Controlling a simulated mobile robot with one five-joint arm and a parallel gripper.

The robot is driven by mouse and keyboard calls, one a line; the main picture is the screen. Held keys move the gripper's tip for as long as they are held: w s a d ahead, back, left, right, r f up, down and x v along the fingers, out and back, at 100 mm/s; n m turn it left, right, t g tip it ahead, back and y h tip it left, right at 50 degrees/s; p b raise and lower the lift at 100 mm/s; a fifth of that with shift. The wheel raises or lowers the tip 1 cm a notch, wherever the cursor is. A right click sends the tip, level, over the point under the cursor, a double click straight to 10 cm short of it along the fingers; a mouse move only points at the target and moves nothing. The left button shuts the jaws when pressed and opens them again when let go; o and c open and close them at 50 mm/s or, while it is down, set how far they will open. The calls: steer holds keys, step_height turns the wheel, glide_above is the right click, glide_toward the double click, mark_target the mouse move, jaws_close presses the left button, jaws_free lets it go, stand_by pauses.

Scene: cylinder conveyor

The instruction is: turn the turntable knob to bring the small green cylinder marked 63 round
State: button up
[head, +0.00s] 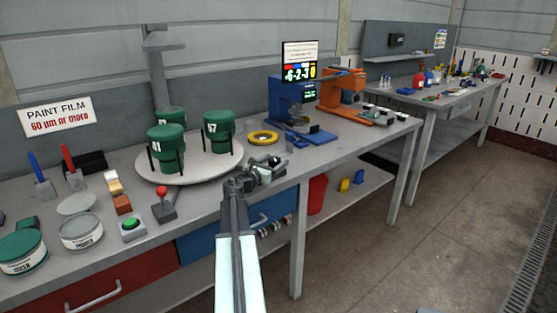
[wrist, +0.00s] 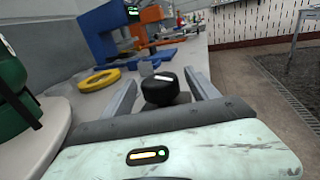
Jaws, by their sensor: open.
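The round pale turntable (head: 200,172) stands on the bench, with green cylinders upright in black holders. The front one (head: 166,148) seems marked 81 and the right one (head: 218,132) 57. The back one (head: 172,116) is partly hidden and its number is not clear. I cannot make out a 63. A black knob (wrist: 160,92) with a white mark shows between my fingers in the wrist view. My gripper (head: 268,172) is open at the turntable's right, near the bench's front edge; it also shows in the wrist view (wrist: 159,77). I cannot tell whether the fingers touch the knob.
A yellow ring (head: 262,138) lies behind my gripper, with blue (head: 290,105) and orange (head: 342,90) devices beyond. A red-topped lever (head: 163,195) and green button (head: 131,226) stand left of my arm. The floor at right is clear.

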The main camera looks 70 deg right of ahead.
mark_target(271, 164)
steer(key=x, duration=0.3)
steer(key=shift+d, duration=0.15)
steer(key=c, duration=1.4)
steer(key=shift+o, duration=0.2)
steer(key=shift+g, duration=0.3)
steer(key=shift+s+m+g, duration=0.15)
steer(key=shift+m+g, duration=0.15)
steer(key=shift+m, duration=0.1)
steer(key=o, duration=1.4)
steer(key=shift+c, duration=0.2)
steer(key=v, duration=0.8)
